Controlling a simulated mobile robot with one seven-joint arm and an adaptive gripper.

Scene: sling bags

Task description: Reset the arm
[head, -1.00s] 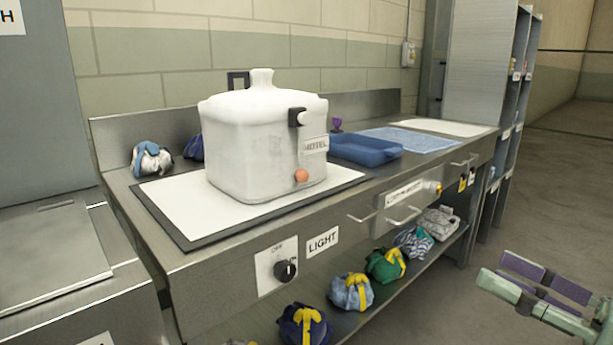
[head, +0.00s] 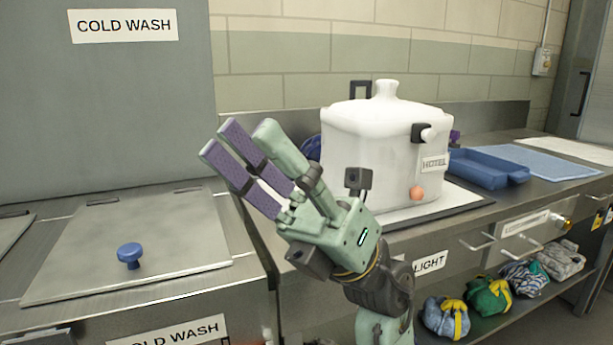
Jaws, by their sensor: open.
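My gripper (head: 240,146) is raised in the middle of the head view, its purple-padded fingers pointing up and to the left. The fingers stand apart with nothing seen between them. My arm rises from the bottom edge, in front of the metal counter (head: 510,205) and left of the white pot (head: 365,150) marked HOTEL. The gripper and arm hide part of the counter's left end and the bags there.
A COLD WASH unit (head: 135,235) with a blue-knobbed lid (head: 75,250) is at left. A blue tray (head: 490,172) and light blue mat (head: 560,162) lie right of the pot. Several tied bags sit on the lower shelf, including a green one (head: 488,298).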

